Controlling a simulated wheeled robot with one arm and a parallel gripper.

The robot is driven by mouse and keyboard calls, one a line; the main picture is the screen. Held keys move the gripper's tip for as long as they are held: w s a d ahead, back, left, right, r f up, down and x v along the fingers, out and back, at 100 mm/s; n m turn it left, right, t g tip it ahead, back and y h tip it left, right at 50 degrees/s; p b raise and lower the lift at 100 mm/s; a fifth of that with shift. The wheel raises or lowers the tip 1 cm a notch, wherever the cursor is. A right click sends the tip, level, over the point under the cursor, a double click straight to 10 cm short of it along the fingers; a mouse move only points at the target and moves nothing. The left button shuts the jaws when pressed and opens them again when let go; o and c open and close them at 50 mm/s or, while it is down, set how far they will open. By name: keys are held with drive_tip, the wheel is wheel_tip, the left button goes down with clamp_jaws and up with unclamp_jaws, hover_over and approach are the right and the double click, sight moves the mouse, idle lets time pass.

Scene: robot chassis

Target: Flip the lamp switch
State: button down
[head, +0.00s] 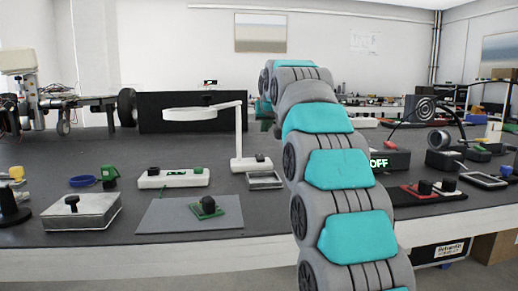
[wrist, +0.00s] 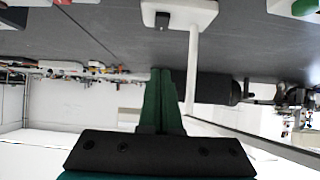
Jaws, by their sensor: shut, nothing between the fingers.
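The white lamp stands upright on the dark table, left of my arm in the head view, with a ring-shaped head (head: 190,113), a thin post (head: 239,132) and a flat base (head: 251,164). A small black switch (head: 260,157) sits on the base. In the wrist view, which is upside down, the base (wrist: 190,10) is at the top with the black switch (wrist: 162,21) and the post (wrist: 192,70) running down. My gripper (wrist: 161,72) is shut and empty; its green fingers appear just below the switch, apart from it. In the head view my arm mostly hides the gripper.
A white box with a green switch (head: 173,178), a grey plate (head: 190,215), a metal box (head: 81,212) and a small metal tray (head: 265,180) lie near the lamp. A black box reading OFF (head: 390,161) stands right of my arm. Dark tabletop shows between them.

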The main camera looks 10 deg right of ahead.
idle(0.3)
hover_over(260, 157)
drive_tip(key=s, duration=0.2)
drive_tip(key=shift+w+f+p, duration=0.15)
drive_tip(key=shift+f+p, duration=0.05)
drive_tip(key=shift+f, duration=1.2)
drive_tip(key=shift+w+f+p, duration=0.1)
drive_tip(key=shift+f+p, duration=0.05)
drive_tip(key=shift+f, duration=1.25)
drive_tip(key=shift+w+f+b, duration=0.2)
drive_tip(key=shift+f, duration=0.75)
drive_tip(key=shift+w+f+b, duration=0.15)
drive_tip(key=shift+f, duration=0.8)
drive_tip(key=shift+w+r+p, duration=0.1)
drive_tip(key=shift+r+p, duration=0.1)
drive_tip(key=shift+p, duration=0.4)
drive_tip(key=shift+g+p, duration=0.3)
drive_tip(key=shift+p, duration=0.2)
drive_tip(key=shift+w+p, duration=0.1)
drive_tip(key=shift+p, duration=0.6)
drive_tip(key=shift+f, duration=0.45)
drive_tip(key=shift+w+r, duration=0.1)
drive_tip(key=shift+w, duration=0.05)
